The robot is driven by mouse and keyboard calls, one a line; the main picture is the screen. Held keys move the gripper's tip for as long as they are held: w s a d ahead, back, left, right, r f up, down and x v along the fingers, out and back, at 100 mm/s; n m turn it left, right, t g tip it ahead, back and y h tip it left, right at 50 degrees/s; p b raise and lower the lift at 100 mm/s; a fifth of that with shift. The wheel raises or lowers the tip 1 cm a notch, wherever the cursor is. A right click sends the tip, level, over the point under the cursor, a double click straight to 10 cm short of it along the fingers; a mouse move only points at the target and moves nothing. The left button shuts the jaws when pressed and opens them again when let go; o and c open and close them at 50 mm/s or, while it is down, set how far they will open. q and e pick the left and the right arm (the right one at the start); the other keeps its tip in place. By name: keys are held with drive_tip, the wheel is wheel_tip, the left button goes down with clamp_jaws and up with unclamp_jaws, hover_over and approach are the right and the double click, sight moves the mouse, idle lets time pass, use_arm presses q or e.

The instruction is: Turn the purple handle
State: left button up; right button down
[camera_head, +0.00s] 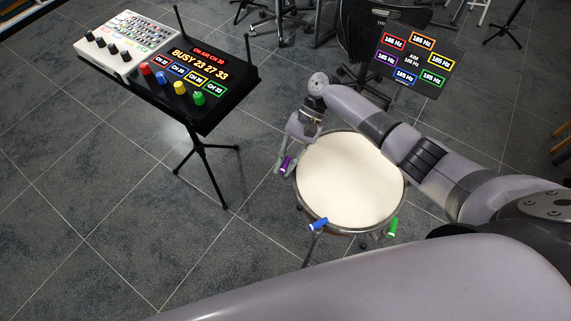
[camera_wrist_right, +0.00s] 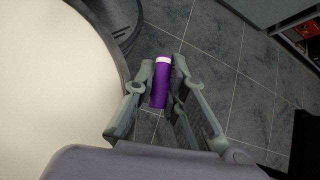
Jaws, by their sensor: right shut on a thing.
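The purple handle (camera_head: 286,164) sits at the left edge of a round drum (camera_head: 350,178) with a pale head. My right gripper (camera_head: 284,168) reaches down to it from above and is shut on it. In the right wrist view, the purple handle (camera_wrist_right: 161,82) with a white band near its top lies between the two fingers of my right gripper (camera_wrist_right: 162,72). A blue handle (camera_head: 318,224) and a green handle (camera_head: 392,227) are on the drum's near rim. My left gripper is not in view.
A black console (camera_head: 205,105) and a white mixer (camera_head: 125,35) stand on a stand left of the drum. A dark panel (camera_head: 412,62) with coloured Hz readouts stands behind the drum. Chairs and stands are at the back. The tiled floor at left is clear.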

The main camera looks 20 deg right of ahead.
idle(0.3)
drive_tip(key=c, duration=1.6)
unclamp_jaws()
drive_tip(key=v, duration=1.2)
drive_tip(key=shift+w, duration=0.15)
drive_tip(key=shift+a, duration=0.1)
